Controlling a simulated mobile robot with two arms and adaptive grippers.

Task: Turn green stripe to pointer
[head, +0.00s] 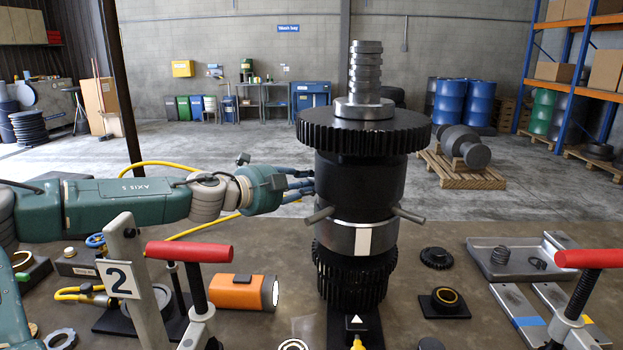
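A tall dark gear shaft assembly (360,180) stands upright in the centre. Its silver collar (338,238) has a white stripe (362,240) facing me and two metal pins, left (319,215) and right (409,214). I see no green stripe on the side facing me. A white triangle pointer (356,320) on a black block points up, below and slightly left of the white stripe. My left gripper (302,185) is at the assembly's left side, above the left pin. Its fingertips are close to the black cylinder; contact and finger opening are unclear. My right gripper is out of view.
Red-handled clamps stand at left (190,252) and right (588,259). A grey tray (490,246), a black gear (437,258) and a black ring block (445,303) lie at right.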

